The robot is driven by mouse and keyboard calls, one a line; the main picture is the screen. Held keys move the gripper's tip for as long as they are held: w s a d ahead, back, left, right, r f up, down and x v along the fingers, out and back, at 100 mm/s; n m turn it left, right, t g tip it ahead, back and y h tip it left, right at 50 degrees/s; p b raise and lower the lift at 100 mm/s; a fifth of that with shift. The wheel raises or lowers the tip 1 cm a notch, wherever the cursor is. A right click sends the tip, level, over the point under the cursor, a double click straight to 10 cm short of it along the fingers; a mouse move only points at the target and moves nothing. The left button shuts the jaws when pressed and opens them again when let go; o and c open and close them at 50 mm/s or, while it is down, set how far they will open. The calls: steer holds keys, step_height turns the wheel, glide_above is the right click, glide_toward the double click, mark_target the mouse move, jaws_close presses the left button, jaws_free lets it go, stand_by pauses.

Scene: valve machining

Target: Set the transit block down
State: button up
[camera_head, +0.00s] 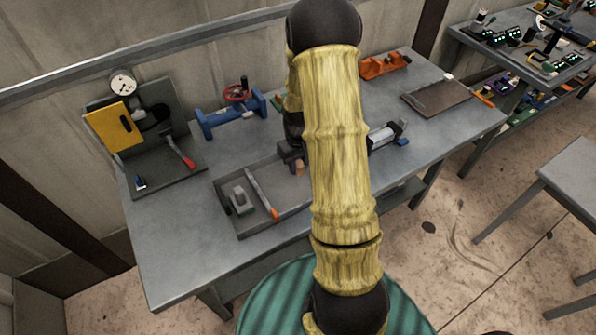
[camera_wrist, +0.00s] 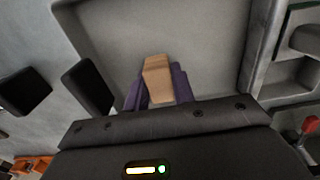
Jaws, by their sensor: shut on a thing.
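The tan transit block (camera_wrist: 157,78) is between the purple fingertips of my gripper (camera_wrist: 158,92) in the wrist view. My gripper is shut on it. Behind the block is the bare grey floor of a tray compartment (camera_wrist: 205,35); I cannot tell whether the block touches it. In the head view, my gripper (camera_head: 292,155) is a dark shape at the right part of the grey tray (camera_head: 243,233), mostly hidden by my yellow arm. A small bit of the tan block (camera_head: 299,168) shows below it.
A grey part (camera_head: 241,201) lies in the tray's left compartment, beside an orange-tipped divider (camera_head: 262,195). A gauge stand (camera_head: 125,125) and blue fixture (camera_head: 232,118) stand behind. A cylinder (camera_head: 382,137) lies right of my arm, with an orange rack (camera_head: 384,65) farther back. The bench's front left is clear.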

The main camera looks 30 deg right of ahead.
mark_target(298, 171)
steer(key=shift+f, duration=1.9)
steer(key=shift+f, duration=0.1)
steer(key=o, duration=1)
steer(key=shift+r, duration=0.2)
step_height(298, 171, up, 12)
steer(key=shift+f+b, duration=0.1)
steer(key=shift+b, duration=0.3)
